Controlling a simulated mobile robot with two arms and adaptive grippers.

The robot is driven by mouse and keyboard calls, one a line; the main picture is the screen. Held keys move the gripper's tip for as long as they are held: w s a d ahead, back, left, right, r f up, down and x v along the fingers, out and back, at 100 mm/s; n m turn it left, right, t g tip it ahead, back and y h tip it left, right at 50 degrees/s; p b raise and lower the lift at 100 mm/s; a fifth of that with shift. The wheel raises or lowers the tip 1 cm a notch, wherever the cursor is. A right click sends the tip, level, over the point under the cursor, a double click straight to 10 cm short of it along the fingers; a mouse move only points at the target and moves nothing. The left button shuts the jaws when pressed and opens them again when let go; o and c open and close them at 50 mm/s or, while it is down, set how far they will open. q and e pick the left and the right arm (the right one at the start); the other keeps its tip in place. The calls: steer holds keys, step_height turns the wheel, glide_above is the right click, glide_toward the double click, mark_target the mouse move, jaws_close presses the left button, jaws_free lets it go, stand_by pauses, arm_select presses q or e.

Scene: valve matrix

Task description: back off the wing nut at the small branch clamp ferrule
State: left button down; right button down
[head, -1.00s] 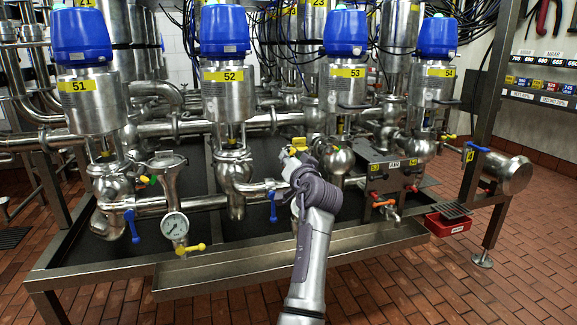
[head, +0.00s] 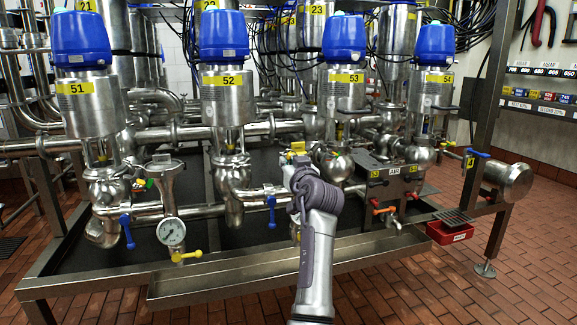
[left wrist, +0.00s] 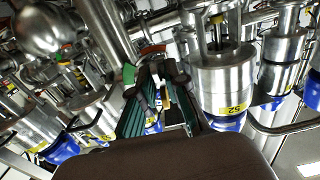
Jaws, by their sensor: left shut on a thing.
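My left gripper (head: 298,163) reaches up from the bottom middle to the pipework between valves 52 and 53. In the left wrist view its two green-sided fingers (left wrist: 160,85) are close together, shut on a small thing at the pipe. This fits the wing nut, but the fingers cover it and its shape cannot be made out. An orange-red ring (left wrist: 152,49) shows just beyond the fingertips. The small branch clamp ferrule itself is hidden behind my gripper in the head view. My right gripper is in neither view.
Valve 52 (head: 228,95) and valve 53 (head: 343,95) stand behind my gripper. A pressure gauge (head: 171,231) and blue-handled valve (head: 271,212) are to the left. A steel box (head: 390,177) with small taps is close on the right. A steel drip tray (head: 225,283) runs below.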

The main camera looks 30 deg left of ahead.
arm_select(q)
steer(key=shift+f, duration=0.1)
steer(key=c, duration=1.3)
jaws_free()
